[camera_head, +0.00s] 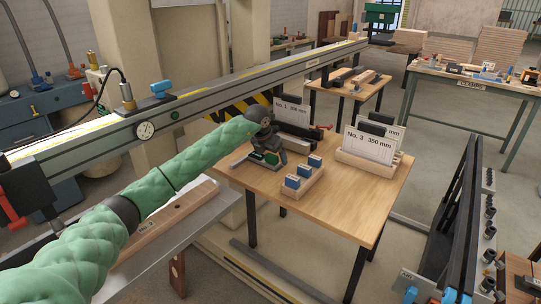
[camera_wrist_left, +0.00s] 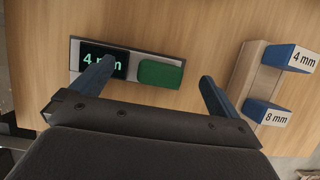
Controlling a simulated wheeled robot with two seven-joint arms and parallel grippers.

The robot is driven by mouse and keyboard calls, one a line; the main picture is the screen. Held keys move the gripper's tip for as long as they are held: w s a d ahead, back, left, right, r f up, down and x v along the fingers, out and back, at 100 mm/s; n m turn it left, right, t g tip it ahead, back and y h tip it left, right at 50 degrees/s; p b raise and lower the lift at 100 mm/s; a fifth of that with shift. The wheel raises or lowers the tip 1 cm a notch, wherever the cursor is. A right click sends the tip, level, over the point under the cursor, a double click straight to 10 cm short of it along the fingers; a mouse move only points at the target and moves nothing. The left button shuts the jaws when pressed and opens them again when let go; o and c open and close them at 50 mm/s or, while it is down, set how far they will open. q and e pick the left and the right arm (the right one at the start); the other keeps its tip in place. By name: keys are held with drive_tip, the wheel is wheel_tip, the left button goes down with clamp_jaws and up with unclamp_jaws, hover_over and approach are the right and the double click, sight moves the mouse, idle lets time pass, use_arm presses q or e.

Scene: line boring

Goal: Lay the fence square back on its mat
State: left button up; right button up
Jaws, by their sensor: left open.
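I cannot pick out the fence square or its mat with certainty in either view. My left gripper (camera_head: 268,154) is over the near left part of the wooden table (camera_head: 355,204), beside a flat grey tray. In the left wrist view my left gripper (camera_wrist_left: 157,73) is open, with nothing seen between its fingers. Beyond the fingertips lies the grey tray (camera_wrist_left: 132,60), holding a dark "4 mm" display (camera_wrist_left: 90,58) and a green block (camera_wrist_left: 161,74). The left finger partly covers the display. My right gripper is not in view.
A wooden rack (camera_head: 302,184) with blue size blocks stands right of the gripper. A card stand (camera_head: 366,160), labelled "No. 3 350 mm", is at the table's right. A long grey beam (camera_head: 215,93) runs behind my left arm. The table's front right is bare.

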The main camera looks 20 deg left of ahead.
use_arm(q)
drive_tip(key=shift+r, duration=0.1)
drive_tip(key=p+v, duration=0.1)
drive_tip(key=v, duration=0.8)
drive_tip(key=shift+p, duration=0.35)
idle(1.1)
idle(0.4)
